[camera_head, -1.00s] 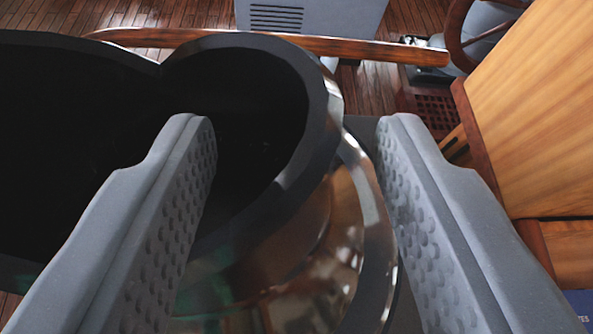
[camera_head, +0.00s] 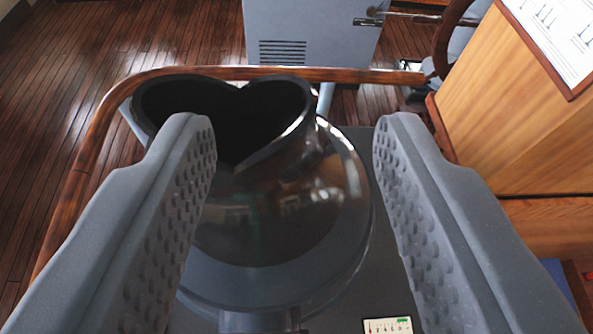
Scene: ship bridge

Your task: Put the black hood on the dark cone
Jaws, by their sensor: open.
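The black hood (camera_head: 270,110) has a two-lobed opening with a dark inside. It stands at the far left part of a round, glossy dark body, which looks like the dark cone (camera_head: 265,225). The hood's lower edge seems to meet this body, but I cannot tell how well it is seated. My gripper (camera_head: 295,125) is open and empty, with the grey fingers wide apart. The left finger overlaps the hood and the body in the picture and hides their left side. The right finger is clear of both, to their right.
A curved wooden rail (camera_head: 270,73) runs behind and to the left. A wooden cabinet (camera_head: 500,120) is close on the right. A grey cabinet (camera_head: 310,35) stands at the back. A small white label (camera_head: 388,325) is at the bottom. Plank floor is free on the left.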

